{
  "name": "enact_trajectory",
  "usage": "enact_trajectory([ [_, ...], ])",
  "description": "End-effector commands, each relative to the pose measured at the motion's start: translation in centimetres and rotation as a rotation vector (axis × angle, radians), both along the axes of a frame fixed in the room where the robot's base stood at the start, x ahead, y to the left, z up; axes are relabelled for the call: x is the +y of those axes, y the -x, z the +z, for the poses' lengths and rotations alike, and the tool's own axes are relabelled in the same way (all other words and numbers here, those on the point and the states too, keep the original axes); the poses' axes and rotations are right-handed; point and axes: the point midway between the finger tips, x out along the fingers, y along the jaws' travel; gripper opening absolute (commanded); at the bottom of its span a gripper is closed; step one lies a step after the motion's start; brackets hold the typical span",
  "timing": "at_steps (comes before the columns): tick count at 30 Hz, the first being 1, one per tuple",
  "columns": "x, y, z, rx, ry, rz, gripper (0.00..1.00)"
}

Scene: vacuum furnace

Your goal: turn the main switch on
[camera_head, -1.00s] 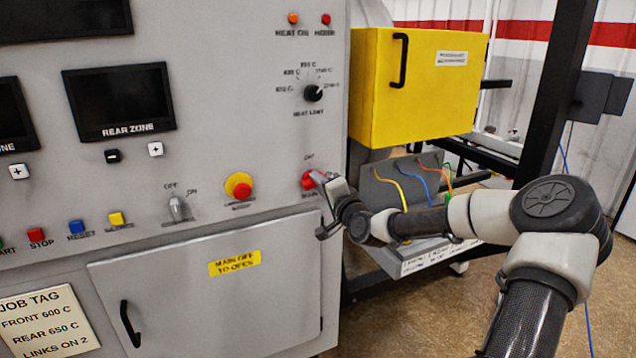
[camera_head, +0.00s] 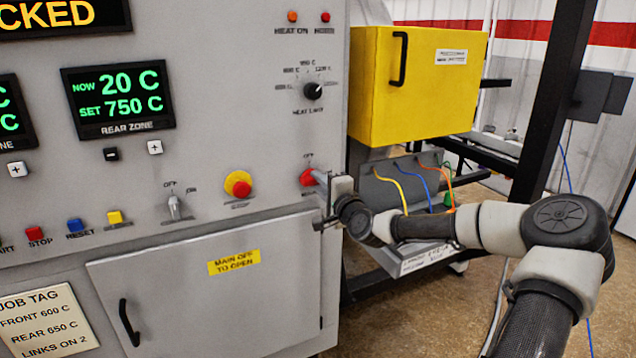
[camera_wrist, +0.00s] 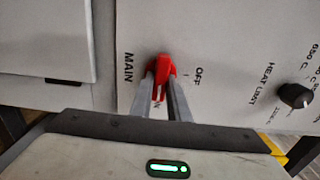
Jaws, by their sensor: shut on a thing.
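The main switch (camera_head: 308,177) is a red rotary knob at the lower right of the grey panel, below an "OFF" mark. In the wrist view the red switch handle (camera_wrist: 163,72) sits between the words "MAIN" and "OFF". My gripper (camera_head: 322,180) is at the switch from the right. In the wrist view both fingers of my gripper (camera_wrist: 160,92) close on the red handle, one on each side. The mark under the handle is partly hidden by the fingers. The rear zone display (camera_head: 118,100) is lit and reads "NOW 20 C, SET 750 C".
A grey door (camera_head: 210,290) with a yellow "MAIN OFF TO OPEN" label is below the switch. A red and yellow stop button (camera_head: 238,186) and a small lever switch (camera_head: 174,207) are to its left. A yellow box (camera_head: 415,88) stands to the right.

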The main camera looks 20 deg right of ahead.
Motion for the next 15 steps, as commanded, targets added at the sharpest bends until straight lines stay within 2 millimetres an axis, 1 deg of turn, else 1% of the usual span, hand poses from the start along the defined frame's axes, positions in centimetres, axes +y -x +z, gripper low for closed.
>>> enact_trajectory([
  [4,-0.01,0.02,-0.1,0.002,-0.004,0.0,0.0],
  [5,-0.01,0.02,-0.1,0.002,-0.004,0.0,0.21],
  [7,-0.01,0.02,-0.09,0.002,-0.003,0.0,0.32],
  [8,-0.01,0.02,-0.08,0.002,-0.003,0.0,0.34],
  [15,0.0,0.02,-0.04,0.001,-0.001,0.0,0.34],
])
